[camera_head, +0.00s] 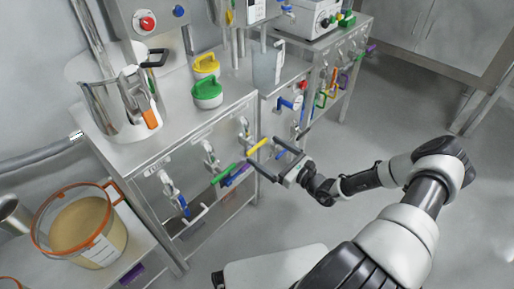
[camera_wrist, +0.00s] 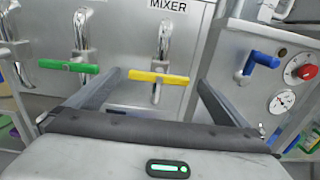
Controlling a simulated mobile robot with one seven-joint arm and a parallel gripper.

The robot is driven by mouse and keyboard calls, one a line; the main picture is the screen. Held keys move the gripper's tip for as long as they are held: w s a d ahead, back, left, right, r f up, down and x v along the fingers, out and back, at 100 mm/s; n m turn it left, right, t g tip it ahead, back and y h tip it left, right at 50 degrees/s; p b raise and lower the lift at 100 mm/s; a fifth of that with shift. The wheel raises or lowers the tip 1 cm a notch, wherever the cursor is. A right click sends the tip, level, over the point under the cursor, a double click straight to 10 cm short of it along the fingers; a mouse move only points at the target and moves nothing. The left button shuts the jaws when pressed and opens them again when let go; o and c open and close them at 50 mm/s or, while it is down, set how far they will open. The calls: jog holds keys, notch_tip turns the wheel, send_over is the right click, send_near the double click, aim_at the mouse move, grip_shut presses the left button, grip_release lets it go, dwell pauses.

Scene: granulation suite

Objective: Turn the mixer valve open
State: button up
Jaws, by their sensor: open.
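The mixer valve has a yellow bar handle (camera_wrist: 158,77) on a silver stem, under a label reading MIXER (camera_wrist: 168,4) in the wrist view. The handle lies crosswise, roughly level. My gripper (camera_wrist: 159,78) is open, with one finger left and one right of the handle and nothing held between them. Whether the fingertips reach the handle's depth is unclear. In the head view the yellow handle (camera_head: 258,148) is on the cabinet front, and my gripper (camera_head: 263,150) is close in front of it.
A green valve handle (camera_wrist: 69,66) is to the left in the wrist view. A blue handle (camera_wrist: 262,59), a red knob (camera_wrist: 306,72) and a gauge (camera_wrist: 282,101) are to the right. In the head view, an orange-rimmed tub (camera_head: 80,222) stands at lower left; open floor (camera_head: 390,115) lies right.

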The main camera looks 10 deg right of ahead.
aim_at(257, 145)
jog(key=x, duration=0.5)
jog(key=shift+b, duration=0.4)
jog(key=c, duration=0.9)
